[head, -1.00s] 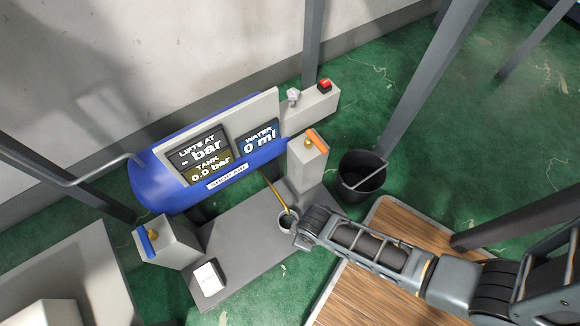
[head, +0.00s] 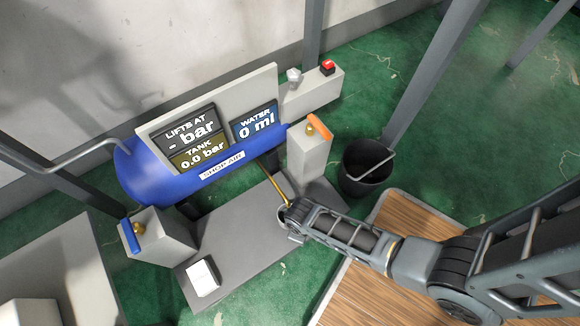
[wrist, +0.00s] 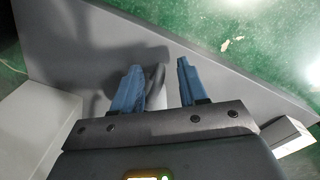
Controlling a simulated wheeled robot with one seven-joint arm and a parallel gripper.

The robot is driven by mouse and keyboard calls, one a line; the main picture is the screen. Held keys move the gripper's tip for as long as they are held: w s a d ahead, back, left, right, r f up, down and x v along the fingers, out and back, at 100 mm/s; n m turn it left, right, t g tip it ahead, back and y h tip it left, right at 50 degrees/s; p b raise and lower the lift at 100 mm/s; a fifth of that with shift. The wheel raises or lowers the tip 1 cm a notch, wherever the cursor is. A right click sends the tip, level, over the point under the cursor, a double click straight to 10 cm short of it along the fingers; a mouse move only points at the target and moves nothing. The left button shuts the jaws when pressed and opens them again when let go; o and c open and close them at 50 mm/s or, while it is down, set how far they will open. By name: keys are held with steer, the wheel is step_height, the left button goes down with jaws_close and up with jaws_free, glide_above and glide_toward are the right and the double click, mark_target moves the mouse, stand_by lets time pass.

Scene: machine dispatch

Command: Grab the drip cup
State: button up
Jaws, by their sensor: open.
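The drip cup (head: 283,217) is a small grey cup on the grey plinth (head: 235,235), under the lower end of the brass drain pipe (head: 272,181). In the head view my gripper (head: 291,222) is at the cup and hides most of it. In the wrist view my gripper (wrist: 158,70) is open, with two blue fingers low over the plinth. A light grey curved piece, apparently part of the cup (wrist: 154,80), shows between the fingers, nearer the left one. I cannot tell whether a finger touches it.
A blue air tank (head: 150,178) with display panels stands behind the plinth. A post with an orange-handled valve (head: 310,160) and a black bucket (head: 365,170) are to the right of the cup. A blue-handled valve block (head: 155,238) and a white box (head: 203,278) are to the left.

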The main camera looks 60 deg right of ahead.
steer(key=shift+f, duration=0.2)
jaws_close()
stand_by(0.4)
